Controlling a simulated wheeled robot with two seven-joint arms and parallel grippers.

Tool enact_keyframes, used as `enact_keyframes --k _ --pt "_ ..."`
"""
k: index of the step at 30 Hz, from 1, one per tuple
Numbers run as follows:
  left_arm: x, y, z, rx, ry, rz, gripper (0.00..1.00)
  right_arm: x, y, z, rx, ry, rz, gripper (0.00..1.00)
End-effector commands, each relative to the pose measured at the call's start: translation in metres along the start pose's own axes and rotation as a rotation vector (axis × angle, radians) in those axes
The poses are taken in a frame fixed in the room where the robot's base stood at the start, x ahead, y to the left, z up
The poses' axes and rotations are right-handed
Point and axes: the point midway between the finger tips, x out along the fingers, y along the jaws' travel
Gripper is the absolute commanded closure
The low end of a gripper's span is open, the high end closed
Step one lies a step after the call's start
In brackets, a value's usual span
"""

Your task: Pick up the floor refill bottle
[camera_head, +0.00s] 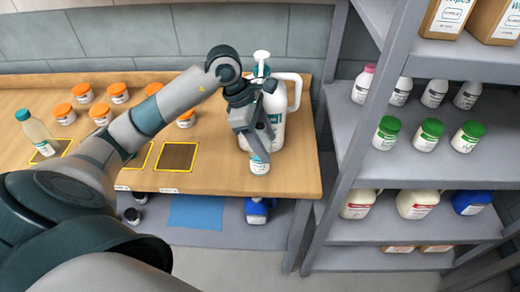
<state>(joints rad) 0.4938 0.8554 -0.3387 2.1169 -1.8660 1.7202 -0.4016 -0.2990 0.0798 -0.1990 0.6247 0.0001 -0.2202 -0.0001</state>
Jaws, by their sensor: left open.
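My left gripper (259,140) is open and points down over the right end of the wooden table, in front of a large white pump jug (280,120). A small white bottle (259,166) with a label stands at the table's front edge, just below the fingertips. The fingers hide its top, and I cannot tell whether they touch it. A blue bottle (257,211) with a label stands on the grey lower shelf under the table. I cannot read the labels, so I cannot tell which is the floor refill bottle. My right gripper is not in view.
Several orange-capped jars and a teal-capped bottle (38,134) stand on the table (225,165), left of the gripper. A grey rack (345,160) with several bottles stands close on the right. A blue mat (196,212) lies on the lower shelf.

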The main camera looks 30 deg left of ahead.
Motion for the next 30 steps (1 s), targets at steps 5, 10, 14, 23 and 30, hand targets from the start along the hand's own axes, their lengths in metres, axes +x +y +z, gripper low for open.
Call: enact_keyframes --k 5,10,14,23,30 --pt "0.0001 0.0001 0.0000 0.000 0.000 0.000 0.44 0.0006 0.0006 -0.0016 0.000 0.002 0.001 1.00" --pt "-0.0001 0.0001 0.0000 0.000 0.000 0.000 0.44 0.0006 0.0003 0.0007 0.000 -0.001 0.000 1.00" --pt "-0.0002 0.0001 0.0001 0.001 0.000 0.000 0.68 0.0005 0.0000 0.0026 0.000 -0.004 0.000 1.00" --pt "-0.0004 0.0002 0.0001 0.001 0.000 0.001 0.75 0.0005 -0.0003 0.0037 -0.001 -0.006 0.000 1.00" --pt "-0.0041 0.0010 0.0020 0.002 -0.001 0.003 0.75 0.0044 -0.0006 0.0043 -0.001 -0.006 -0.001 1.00"
